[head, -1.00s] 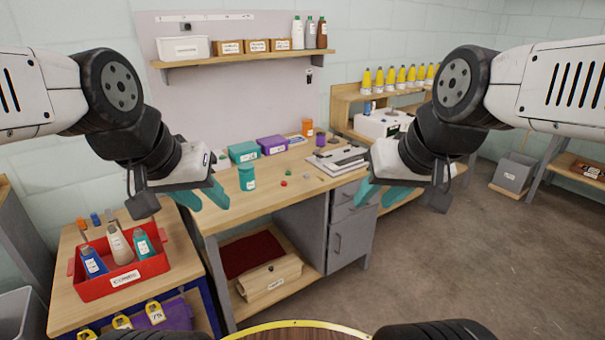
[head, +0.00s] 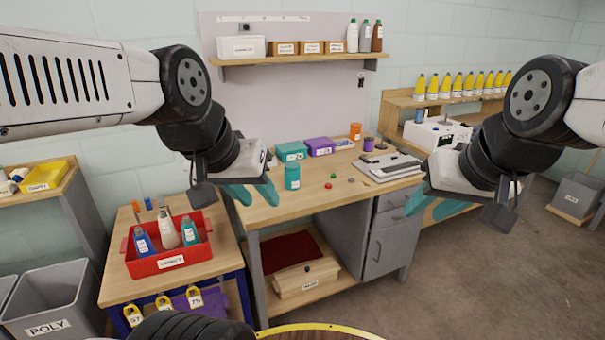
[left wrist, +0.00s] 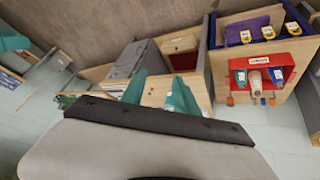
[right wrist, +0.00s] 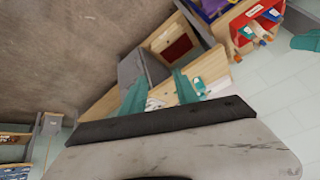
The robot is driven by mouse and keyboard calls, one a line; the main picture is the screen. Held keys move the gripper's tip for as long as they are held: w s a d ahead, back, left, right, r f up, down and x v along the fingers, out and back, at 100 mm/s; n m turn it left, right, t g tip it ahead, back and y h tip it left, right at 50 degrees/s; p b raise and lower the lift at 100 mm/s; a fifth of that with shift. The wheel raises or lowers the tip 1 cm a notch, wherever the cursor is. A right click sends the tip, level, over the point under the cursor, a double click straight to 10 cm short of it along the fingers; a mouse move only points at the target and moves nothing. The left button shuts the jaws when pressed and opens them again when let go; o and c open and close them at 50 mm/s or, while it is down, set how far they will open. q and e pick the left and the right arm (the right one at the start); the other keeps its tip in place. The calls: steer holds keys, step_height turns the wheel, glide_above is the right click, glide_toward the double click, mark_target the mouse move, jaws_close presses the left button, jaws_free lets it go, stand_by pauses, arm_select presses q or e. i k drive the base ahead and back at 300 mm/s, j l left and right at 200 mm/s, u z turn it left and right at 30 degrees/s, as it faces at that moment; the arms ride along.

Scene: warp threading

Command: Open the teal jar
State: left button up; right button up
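The teal jar (head: 292,176) stands upright on the wooden workbench (head: 262,212), with its teal lid on top. In the head view my left gripper (head: 256,193) is in front of the bench and appears left of the jar, apart from it. Its two teal fingers are spread with nothing between them, also in the left wrist view (left wrist: 158,92). My right gripper (head: 430,206) is further right, by the bench's drawers in the picture. Its fingers are also spread and empty in the right wrist view (right wrist: 158,92).
A teal box (head: 291,151) and a purple box (head: 319,146) sit behind the jar. Small red and green pieces (head: 327,186) lie right of it. A red tray (head: 170,262) with bottles stands on a lower table at left. A shelf (head: 300,59) hangs above.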

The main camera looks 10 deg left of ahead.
mark_target(292, 179)
steer(key=i+j, duration=0.3)
steer(key=i+j+z, duration=0.1)
steer(key=i+j, duration=0.2)
steer(key=j, duration=0.25)
steer(key=i+j, duration=0.3)
steer(key=j+z, duration=0.05)
steer(key=j, duration=0.05)
